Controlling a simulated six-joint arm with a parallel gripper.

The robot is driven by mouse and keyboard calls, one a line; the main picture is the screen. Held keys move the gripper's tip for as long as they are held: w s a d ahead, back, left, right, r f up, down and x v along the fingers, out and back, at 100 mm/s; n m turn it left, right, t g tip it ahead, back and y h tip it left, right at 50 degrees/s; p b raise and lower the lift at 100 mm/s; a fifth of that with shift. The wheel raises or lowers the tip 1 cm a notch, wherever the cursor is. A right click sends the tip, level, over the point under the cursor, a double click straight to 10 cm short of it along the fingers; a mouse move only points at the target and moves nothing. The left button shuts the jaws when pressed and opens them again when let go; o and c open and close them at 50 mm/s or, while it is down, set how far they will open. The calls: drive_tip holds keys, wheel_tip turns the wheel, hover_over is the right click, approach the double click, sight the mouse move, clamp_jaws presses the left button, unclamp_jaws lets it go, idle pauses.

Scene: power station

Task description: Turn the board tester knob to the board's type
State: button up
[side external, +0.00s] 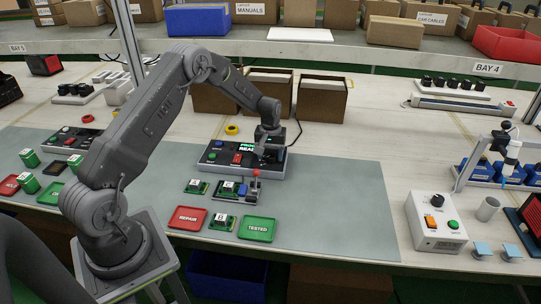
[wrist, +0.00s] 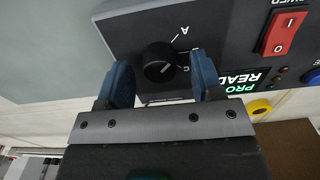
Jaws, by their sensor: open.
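The board tester (side external: 213,156) is a dark sloped box on the grey mat, with a lit green display and a red switch. Its black round knob (wrist: 158,62) shows in the wrist view, with a short white mark on it. An A and what looks like a C are printed beside the knob; I cannot tell exactly which letter the mark meets. My gripper (wrist: 160,62) is open, one finger on each side of the knob; contact cannot be told. In the side view my gripper (side external: 268,148) is over the tester's right end. A board (side external: 222,222) on the mat bears a B label.
More boards (side external: 197,187) lie before the tester, beside a red-topped lever (side external: 256,174). A red REPAIR tray (side external: 177,226) and a green TESTED tray (side external: 257,237) lie in front. Open cardboard boxes (side external: 322,103) stand behind. The mat's right part is clear.

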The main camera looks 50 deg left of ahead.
drive_tip(key=shift+f, duration=0.35)
drive_tip(key=shift+c, duration=0.2)
drive_tip(key=c, duration=0.9)
